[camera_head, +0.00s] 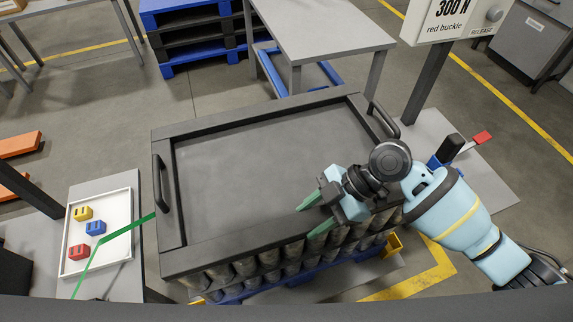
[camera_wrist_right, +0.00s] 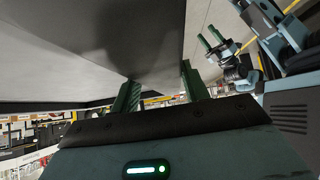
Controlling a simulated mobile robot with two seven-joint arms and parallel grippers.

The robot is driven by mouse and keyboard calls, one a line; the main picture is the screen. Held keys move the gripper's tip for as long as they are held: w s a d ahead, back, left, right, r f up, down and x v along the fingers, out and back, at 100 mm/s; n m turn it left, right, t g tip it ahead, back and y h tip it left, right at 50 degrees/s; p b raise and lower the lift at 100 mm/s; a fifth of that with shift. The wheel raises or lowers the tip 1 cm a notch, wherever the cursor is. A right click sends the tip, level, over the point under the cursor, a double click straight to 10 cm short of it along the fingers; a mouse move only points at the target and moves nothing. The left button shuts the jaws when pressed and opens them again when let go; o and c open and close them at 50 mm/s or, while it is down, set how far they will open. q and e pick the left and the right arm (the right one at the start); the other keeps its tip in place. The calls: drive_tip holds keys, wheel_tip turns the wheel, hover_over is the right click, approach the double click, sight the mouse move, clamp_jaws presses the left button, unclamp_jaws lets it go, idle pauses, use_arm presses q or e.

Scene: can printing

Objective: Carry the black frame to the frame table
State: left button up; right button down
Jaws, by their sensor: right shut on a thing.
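The black frame (camera_head: 215,250) is a wide rectangular rim with a handle at its left and right ends. It lies flat on top of a stack of cans (camera_head: 270,268), around a dark grey sheet (camera_head: 260,160). My right gripper (camera_head: 315,213) is at the frame's near side, toward the right, shut on the frame; the fingers stand a little apart. In the right wrist view its fingertips (camera_wrist_right: 158,82) reach up beside a large grey surface. My left gripper (camera_wrist_right: 210,39) shows small in that view, fingers apart, nothing visible between them. A bare grey table (camera_head: 320,30) stands behind; I cannot tell whether it is the frame table.
A white tray (camera_head: 125,247) with yellow, blue and red buckles stands at left, a green strap (camera_head: 120,228) crossing it. A post with a "300 N red buckle" box (camera_head: 455,22) and a red-handled tool (camera_head: 470,142) are at right.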

drive_tip(key=shift+w+r, duration=0.1)
drive_tip(key=shift+r, duration=0.15)
drive_tip(key=shift+r, duration=0.5)
wheel_tip(320, 180, up, 3)
drive_tip(key=shift+f, duration=0.15)
drive_tip(key=s+a, duration=0.2)
drive_tip(key=s, duration=0.5)
drive_tip(key=s+a+r, duration=0.1)
drive_tip(key=s+a, duration=0.2)
drive_tip(key=s, duration=0.5)
drive_tip(key=shift+a, duration=0.25)
drive_tip(key=shift+r, duration=0.1)
